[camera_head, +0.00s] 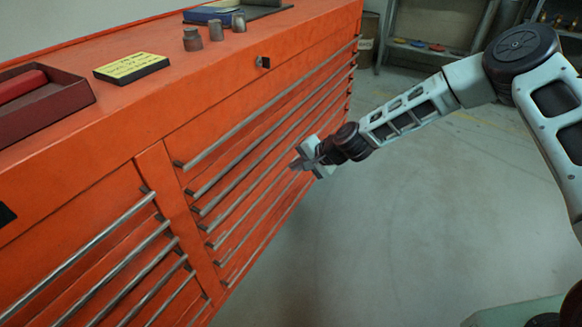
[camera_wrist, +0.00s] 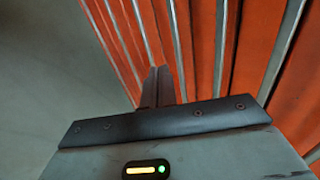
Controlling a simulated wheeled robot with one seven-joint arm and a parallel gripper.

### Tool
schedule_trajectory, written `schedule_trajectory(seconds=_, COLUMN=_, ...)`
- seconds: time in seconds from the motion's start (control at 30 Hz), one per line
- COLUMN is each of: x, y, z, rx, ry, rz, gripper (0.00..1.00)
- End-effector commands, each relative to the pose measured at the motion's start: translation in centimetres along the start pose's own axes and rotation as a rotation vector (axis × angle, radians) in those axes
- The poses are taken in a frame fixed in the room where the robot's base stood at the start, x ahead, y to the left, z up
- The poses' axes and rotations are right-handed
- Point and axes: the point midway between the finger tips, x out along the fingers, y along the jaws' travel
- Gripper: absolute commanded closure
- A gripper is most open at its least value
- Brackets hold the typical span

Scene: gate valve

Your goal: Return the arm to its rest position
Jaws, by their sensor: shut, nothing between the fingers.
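My gripper (camera_head: 298,164) is at the end of my arm, which reaches in from the right in the head view. It is in front of the drawer fronts of an orange tool chest (camera_head: 100,195), close to the silver drawer handles. In the wrist view my gripper (camera_wrist: 160,72) has its fingers together, with nothing between them. Orange drawers and long handles (camera_wrist: 222,45) lie beyond the fingers. I cannot tell whether the fingertips touch the chest.
Grey floor (camera_head: 400,240) is open right of the chest. Shelving (camera_head: 425,45) stands at the back.

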Motion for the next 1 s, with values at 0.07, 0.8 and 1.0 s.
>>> schedule_trajectory(seconds=0.07, x=-1.4, y=-0.1, z=-0.1, rx=0.000, ry=0.002, rz=-0.001, gripper=1.00)
schedule_trajectory(seconds=0.8, x=-8.0, y=-1.1, z=3.1, rx=-0.114, ry=-0.057, rz=0.045, gripper=1.00)
schedule_trajectory(seconds=1.0, x=-11.8, y=-2.3, z=11.3, rx=-0.421, ry=-0.210, rz=0.191, gripper=1.00)
